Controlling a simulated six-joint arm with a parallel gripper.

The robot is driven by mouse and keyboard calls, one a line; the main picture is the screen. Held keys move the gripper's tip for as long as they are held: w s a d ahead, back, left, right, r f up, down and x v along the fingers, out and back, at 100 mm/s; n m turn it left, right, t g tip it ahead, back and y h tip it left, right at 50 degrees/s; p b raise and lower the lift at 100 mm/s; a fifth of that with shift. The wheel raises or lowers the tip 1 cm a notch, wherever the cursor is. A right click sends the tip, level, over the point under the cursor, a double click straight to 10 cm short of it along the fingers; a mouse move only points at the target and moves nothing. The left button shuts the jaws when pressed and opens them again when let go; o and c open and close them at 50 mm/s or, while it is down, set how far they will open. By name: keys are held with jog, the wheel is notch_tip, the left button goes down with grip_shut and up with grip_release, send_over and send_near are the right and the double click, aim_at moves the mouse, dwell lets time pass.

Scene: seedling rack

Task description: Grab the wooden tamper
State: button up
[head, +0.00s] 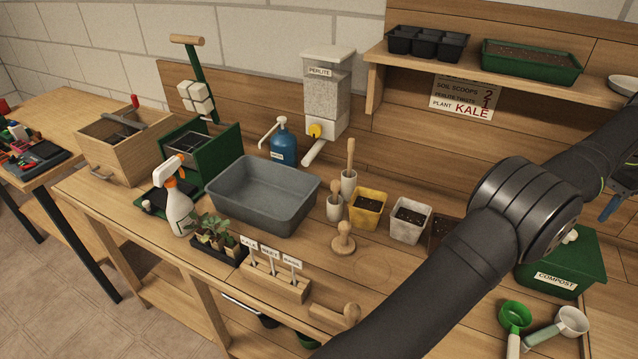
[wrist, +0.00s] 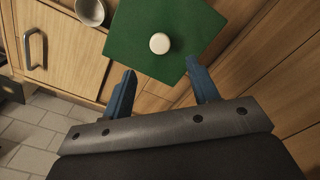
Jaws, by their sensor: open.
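The wooden tamper (head: 343,238), a round base with an upright knobbed handle, stands on the bench just in front of the small pots in the head view. It does not show in the wrist view. My gripper (wrist: 160,84) is open and empty, with its two blue fingers apart above the compost bin. In the head view only a blue piece of my gripper (head: 613,206) shows at the right edge, far right of the tamper. My arm crosses the right front of the bench.
The green compost bin (head: 562,277) has a white lid knob (wrist: 160,43). A yellow pot (head: 367,211), a white pot (head: 411,220) and a cup with a wooden stick (head: 335,208) stand near the tamper. A grey tub (head: 262,190) and wooden label holder (head: 272,282) are left of it.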

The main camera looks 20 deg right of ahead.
jog(key=w+a+r+n, duration=0.1)
jog(key=w+a+r, duration=0.1)
jog(key=w+a, duration=1.85)
jog(key=m, duration=0.1)
send_over(345, 223)
notch_tip(345, 223, down, 4)
jog(key=r, duration=0.1)
jog(key=f, duration=1.2)
jog(key=shift+d, duration=0.2)
jog(key=shift+a+f, duration=0.2)
jog(key=shift+f, duration=2.75)
jog(key=c, duration=1.1)
jog(key=shift+o, duration=0.2)
